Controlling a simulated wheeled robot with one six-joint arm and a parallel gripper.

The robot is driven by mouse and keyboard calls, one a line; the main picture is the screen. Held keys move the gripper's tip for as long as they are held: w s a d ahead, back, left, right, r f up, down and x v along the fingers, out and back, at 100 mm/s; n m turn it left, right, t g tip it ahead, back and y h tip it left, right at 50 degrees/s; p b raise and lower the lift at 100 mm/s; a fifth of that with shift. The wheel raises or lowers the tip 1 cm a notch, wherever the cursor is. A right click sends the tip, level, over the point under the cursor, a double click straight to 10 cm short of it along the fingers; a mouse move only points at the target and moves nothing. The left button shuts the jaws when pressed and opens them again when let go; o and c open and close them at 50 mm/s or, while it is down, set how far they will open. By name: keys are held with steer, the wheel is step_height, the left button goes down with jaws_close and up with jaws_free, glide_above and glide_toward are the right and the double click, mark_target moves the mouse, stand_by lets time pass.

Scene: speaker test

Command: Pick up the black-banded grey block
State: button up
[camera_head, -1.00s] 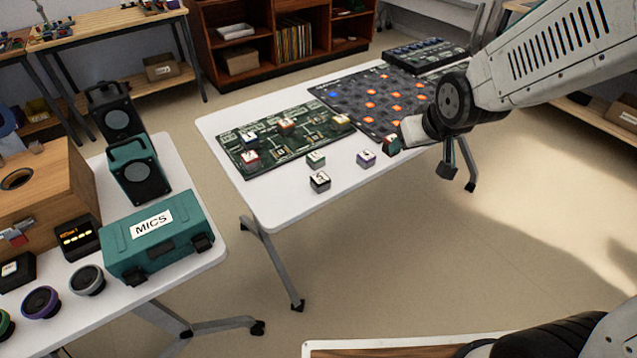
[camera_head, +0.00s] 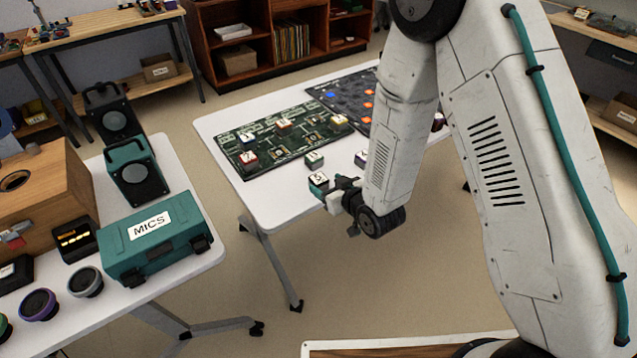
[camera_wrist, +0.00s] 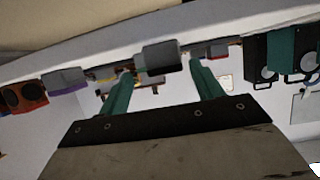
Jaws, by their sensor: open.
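The black-banded grey block (camera_head: 318,178) sits near the front edge of the white table. Its pale marked top shows in the head view; my gripper hides part of its sides. In the wrist view the dark grey block (camera_wrist: 158,58) lies between the two teal fingertips in the picture, with gaps on both sides. My gripper (camera_head: 328,189) is low beside the block, and it also shows in the wrist view (camera_wrist: 161,70), open and empty. I cannot tell whether the block is between the fingers or just beyond them.
A green-banded block (camera_head: 314,160) and a purple-banded block (camera_head: 361,158) stand close behind. The green circuit board (camera_head: 268,163) holds several blocks. The left table bears a teal MICS case (camera_head: 155,237) and speakers (camera_head: 139,175). Floor between the tables is clear.

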mark_target(315, 178)
steer(key=x, duration=0.6)
steer(key=shift+a+r, duration=0.25)
steer(key=shift+a, duration=0.1)
steer(key=c, duration=1.1)
